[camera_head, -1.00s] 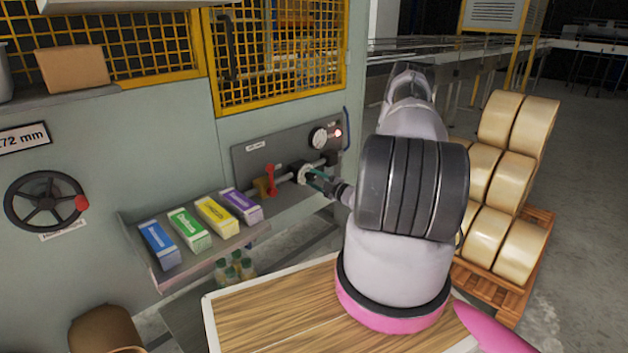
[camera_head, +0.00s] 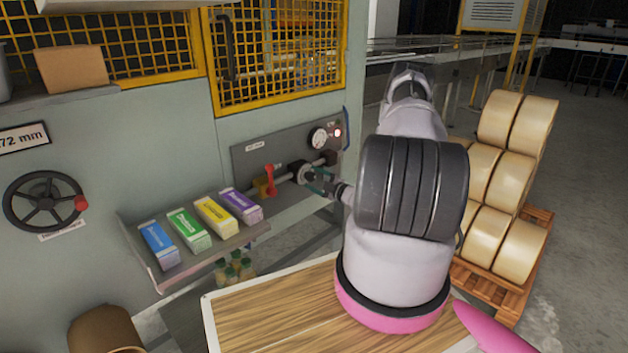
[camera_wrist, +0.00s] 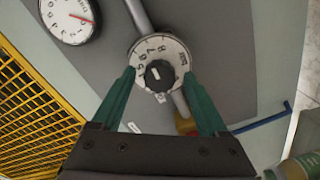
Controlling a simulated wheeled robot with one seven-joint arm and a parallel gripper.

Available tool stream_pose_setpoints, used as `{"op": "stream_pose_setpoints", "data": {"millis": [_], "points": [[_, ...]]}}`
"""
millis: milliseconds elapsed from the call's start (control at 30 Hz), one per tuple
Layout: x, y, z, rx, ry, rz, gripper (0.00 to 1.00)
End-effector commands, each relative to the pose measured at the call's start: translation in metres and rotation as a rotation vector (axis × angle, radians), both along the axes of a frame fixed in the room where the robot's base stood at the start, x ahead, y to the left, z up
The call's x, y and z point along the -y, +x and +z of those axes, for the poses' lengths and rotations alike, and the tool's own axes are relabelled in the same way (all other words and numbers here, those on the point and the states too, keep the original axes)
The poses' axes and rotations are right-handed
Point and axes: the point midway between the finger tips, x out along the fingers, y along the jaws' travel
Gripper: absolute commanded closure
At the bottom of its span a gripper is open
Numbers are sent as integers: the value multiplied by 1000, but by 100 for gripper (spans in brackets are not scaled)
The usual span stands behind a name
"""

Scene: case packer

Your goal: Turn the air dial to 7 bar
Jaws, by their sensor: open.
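The air dial (camera_wrist: 174,48) is a round pale disc with printed numbers, 7 and 8 near its top in the wrist view, and a black centre knob (camera_wrist: 159,75). A short white mark shows on the knob; I cannot tell exactly which number is set. My gripper (camera_wrist: 159,73) is open, its two green fingers on either side of the dial's lower half. I cannot tell whether they touch it. In the head view the dial (camera_head: 304,173) sits on the grey panel, with the gripper (camera_head: 317,181) right in front, partly hidden. A white pressure gauge (camera_wrist: 68,17) with a red needle is nearby.
A red lever on a yellow valve (camera_head: 266,182) sits left of the dial on the pipe. A tray (camera_head: 165,284) of coloured boxes is further left. A yellow mesh guard (camera_head: 280,60) is above. The pallet of rolls (camera_head: 500,170) stands right of my arm.

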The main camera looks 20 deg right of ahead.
Motion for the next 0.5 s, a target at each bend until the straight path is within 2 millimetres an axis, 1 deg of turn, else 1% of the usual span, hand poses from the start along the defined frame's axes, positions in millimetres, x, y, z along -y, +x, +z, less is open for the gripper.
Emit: {"op": "stream_pose_setpoints", "data": {"millis": [167,400,500], "points": [[9,-19,0,-2,1,-4,23],[25,-66,-1,-3,1,-3,23],[31,-81,0,-1,1,-3,23]]}}
